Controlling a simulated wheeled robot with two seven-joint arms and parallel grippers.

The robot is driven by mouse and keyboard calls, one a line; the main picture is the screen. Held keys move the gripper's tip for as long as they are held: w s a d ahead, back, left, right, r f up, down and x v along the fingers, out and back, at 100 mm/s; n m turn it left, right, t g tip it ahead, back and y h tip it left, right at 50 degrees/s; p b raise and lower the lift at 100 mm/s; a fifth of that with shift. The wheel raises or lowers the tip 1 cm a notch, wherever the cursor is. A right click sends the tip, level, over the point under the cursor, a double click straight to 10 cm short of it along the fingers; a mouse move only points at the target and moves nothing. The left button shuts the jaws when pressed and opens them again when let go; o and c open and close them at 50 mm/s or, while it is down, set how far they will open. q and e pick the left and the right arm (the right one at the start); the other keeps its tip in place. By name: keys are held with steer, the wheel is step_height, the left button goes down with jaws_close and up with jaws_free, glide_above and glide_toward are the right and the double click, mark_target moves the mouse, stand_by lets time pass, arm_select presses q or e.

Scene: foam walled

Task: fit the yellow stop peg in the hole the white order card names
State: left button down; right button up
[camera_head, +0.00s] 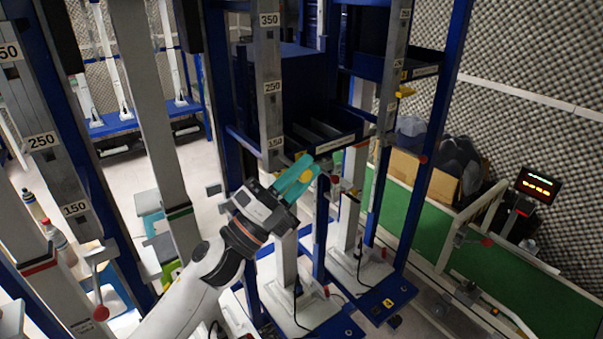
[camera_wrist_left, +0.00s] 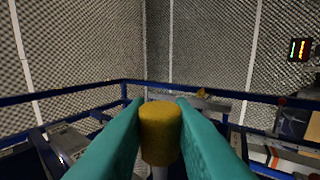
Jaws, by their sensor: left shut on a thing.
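My left gripper (camera_head: 306,176) is shut on the yellow stop peg (camera_wrist_left: 160,130). In the left wrist view the peg's round yellow head sits between two teal fingers, with a thin pale shank below. In the head view the gripper is raised just right of and below the 150 mark on a grey numbered post (camera_head: 270,100). The peg is clear of the post as far as I can see. I cannot make out the white order card or its writing. My right gripper is not in view.
Another numbered post (camera_head: 60,165) stands at the left. A small yellow piece (camera_head: 405,91) sticks out of a post at the right. Blue frames surround my arm. A green conveyor (camera_head: 420,215), cardboard box (camera_head: 398,160) and lit display (camera_head: 538,185) are at the right.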

mark_target(290, 163)
arm_select(q)
steer(key=shift+w+a, duration=0.1)
steer(key=shift+w, duration=0.1)
stand_by(0.5)
steer(key=shift+w+a, duration=0.2)
steer(key=shift+w, duration=0.05)
steer(key=shift+w+a+b, duration=0.35)
steer(key=shift+w+a, duration=0.25)
steer(key=shift+w, duration=0.25)
steer(key=c, duration=1.2)
jaws_free()
steer(key=shift+b+v, duration=2.3)
steer(key=shift+v, duration=3.75)
